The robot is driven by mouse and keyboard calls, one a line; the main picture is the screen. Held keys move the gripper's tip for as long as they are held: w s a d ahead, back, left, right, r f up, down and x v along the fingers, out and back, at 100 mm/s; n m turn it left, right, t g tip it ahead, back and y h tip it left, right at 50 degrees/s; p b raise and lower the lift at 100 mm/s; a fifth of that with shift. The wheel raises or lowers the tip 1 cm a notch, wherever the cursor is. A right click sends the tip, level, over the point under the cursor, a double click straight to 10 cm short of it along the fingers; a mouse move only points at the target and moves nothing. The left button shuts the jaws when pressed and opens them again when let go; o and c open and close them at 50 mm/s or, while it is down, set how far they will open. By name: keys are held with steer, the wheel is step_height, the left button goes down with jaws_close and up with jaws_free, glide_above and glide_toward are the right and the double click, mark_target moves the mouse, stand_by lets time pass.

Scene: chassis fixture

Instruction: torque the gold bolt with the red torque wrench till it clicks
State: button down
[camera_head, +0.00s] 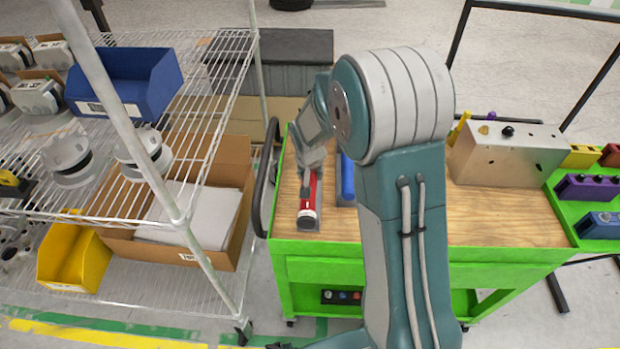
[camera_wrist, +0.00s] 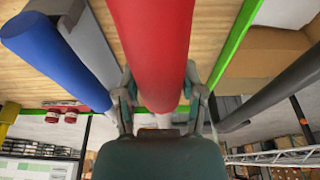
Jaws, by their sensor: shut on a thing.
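The red torque wrench (camera_head: 312,193) is near the left end of the wooden cart top. My gripper (camera_head: 314,165) is shut on it. In the wrist view the red handle (camera_wrist: 155,40) lies between the two fingers of my gripper (camera_wrist: 160,105). Whether the wrench rests on the cart top or is slightly lifted, I cannot tell. A silver metal box (camera_head: 508,158) stands on the right of the cart. A small gold-coloured spot (camera_head: 483,130), apparently the gold bolt, shows on its top, well apart from the wrench.
A blue tool (camera_head: 347,178) lies just right of the red wrench, also in the wrist view (camera_wrist: 55,60). A black knob (camera_head: 507,131) and a yellow tool (camera_head: 460,127) are at the box. A wire shelf (camera_head: 215,90) stands left. Bare wood (camera_head: 505,215) lies before the box.

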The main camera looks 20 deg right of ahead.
steer(key=shift+w+v, duration=0.25)
steer(key=shift+v, duration=0.8)
steer(key=shift+w+v, duration=0.2)
steer(key=shift+v, duration=0.85)
steer(key=shift+d+r, duration=0.1)
steer(key=shift+d, duration=0.05)
